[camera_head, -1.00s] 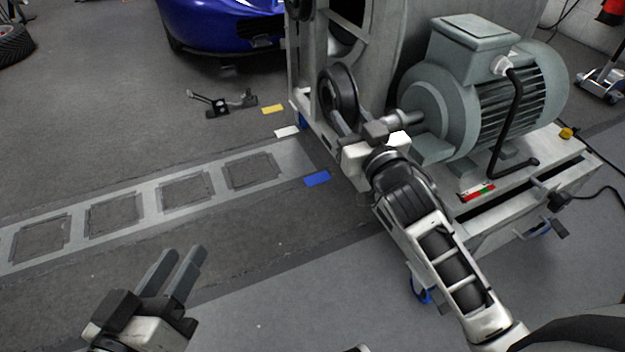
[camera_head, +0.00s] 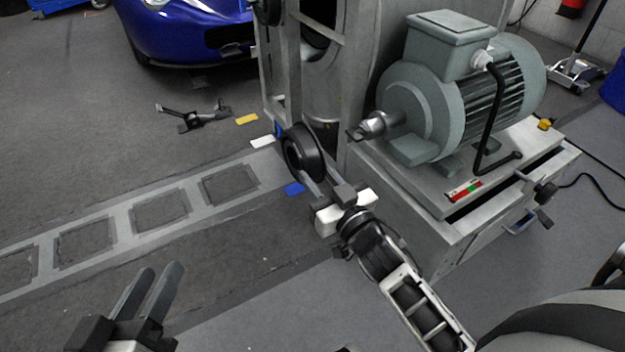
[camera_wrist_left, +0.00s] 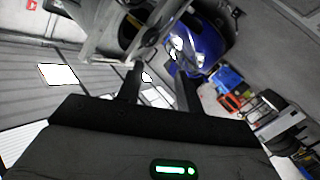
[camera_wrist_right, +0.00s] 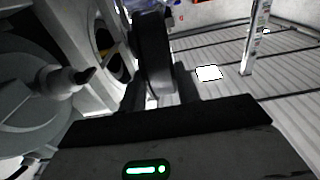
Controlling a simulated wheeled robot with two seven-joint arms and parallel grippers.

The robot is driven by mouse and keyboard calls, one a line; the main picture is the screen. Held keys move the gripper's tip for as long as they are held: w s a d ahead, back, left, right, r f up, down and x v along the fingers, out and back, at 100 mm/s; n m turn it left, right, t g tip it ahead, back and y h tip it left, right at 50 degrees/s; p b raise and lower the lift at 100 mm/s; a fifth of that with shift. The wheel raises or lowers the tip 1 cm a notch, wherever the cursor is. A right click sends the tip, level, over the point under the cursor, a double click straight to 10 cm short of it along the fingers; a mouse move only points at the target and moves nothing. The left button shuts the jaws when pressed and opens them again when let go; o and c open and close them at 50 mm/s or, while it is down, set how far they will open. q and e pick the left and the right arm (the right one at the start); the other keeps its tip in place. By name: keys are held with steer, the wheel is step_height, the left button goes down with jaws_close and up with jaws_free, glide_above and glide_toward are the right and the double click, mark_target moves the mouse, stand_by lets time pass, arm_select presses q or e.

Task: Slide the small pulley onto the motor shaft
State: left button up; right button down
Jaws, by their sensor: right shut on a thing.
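The small pulley (camera_head: 303,153), a black wheel, is held on edge between the fingers of my right gripper (camera_head: 318,178). It is in the air, below and left of the motor shaft (camera_head: 376,127) in the head view and apart from it. The grey shaft sticks out bare from the left side of the grey-green motor (camera_head: 440,95). In the right wrist view the pulley (camera_wrist_right: 151,55) stands between the fingers, and the shaft (camera_wrist_right: 70,80) is to its left. My left gripper (camera_head: 162,268) is open and empty at the lower left, far from the motor.
The motor sits on a grey metal bench (camera_head: 400,190), beside a tall grey frame (camera_head: 352,85). A dark stand (camera_head: 195,118), a yellow tag (camera_head: 246,119) and a blue tag (camera_head: 294,188) lie on the floor. A blue car (camera_head: 190,35) is behind.

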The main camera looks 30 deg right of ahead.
arm_select(q)
steer(key=shift+d+r+h+b, duration=0.1)
steer(key=shift+r+h+b, duration=0.2)
steer(key=shift+b, duration=0.25)
arm_select(e)
steer(key=d, duration=0.7)
steer(key=shift+w+d+r, duration=0.15)
steer(key=shift+w+d, duration=0.05)
steer(key=shift+w, duration=0.15)
stand_by(0.3)
arm_select(q)
steer(key=shift+r+p, duration=0.2)
steer(key=shift+p, duration=0.15)
arm_select(e)
steer(key=shift+s+r, duration=0.1)
steer(key=shift+s, duration=0.05)
steer(key=shift+d, duration=0.2)
arm_select(q)
steer(key=shift+r, duration=0.3)
arm_select(e)
steer(key=shift+d, duration=1.2)
steer(key=shift+d, duration=0.15)
